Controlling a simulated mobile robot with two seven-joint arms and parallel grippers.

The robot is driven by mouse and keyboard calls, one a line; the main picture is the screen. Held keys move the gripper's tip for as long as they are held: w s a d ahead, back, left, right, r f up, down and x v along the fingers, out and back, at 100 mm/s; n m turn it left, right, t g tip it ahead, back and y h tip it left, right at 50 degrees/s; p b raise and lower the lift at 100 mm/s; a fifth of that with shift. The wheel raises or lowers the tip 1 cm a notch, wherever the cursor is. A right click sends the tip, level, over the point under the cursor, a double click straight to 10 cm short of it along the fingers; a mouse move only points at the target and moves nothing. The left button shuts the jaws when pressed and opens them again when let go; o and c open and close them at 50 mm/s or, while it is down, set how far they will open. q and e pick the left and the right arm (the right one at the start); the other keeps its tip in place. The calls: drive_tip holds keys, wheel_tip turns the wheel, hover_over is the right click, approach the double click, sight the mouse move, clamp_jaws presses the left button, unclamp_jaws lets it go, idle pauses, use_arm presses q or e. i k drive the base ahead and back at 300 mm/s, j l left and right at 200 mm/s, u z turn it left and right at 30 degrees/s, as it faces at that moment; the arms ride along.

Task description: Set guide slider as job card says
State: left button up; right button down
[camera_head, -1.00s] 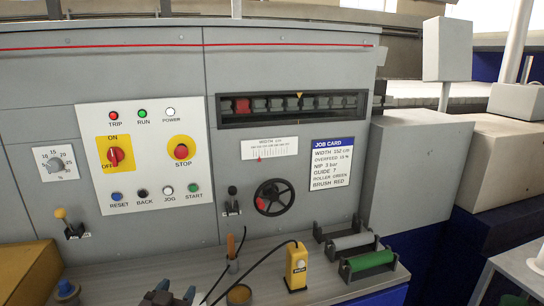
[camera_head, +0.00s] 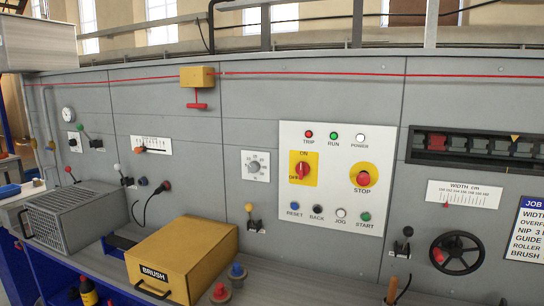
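A white scale plate (camera_head: 152,145) on the grey panel at the left carries an orange-red pointer or knob (camera_head: 140,149) near its left end. It looks like a slider, but its label and numbers are too small to read. The job card (camera_head: 526,229) is cut off at the right edge. Its "GUIDE" line shows without its value; in the earlier frame that line reads GUIDE 7. Neither of my grippers is in view.
A yellow BRUSH box (camera_head: 182,258) and a grey vented box (camera_head: 75,216) stand on the bench below the panel. The white switch panel (camera_head: 336,178), handwheel (camera_head: 456,253), dial (camera_head: 255,166) and hanging red pull handle (camera_head: 197,100) are on the machine front.

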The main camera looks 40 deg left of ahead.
sight(137, 151)
drive_tip(key=u, duration=1.95)
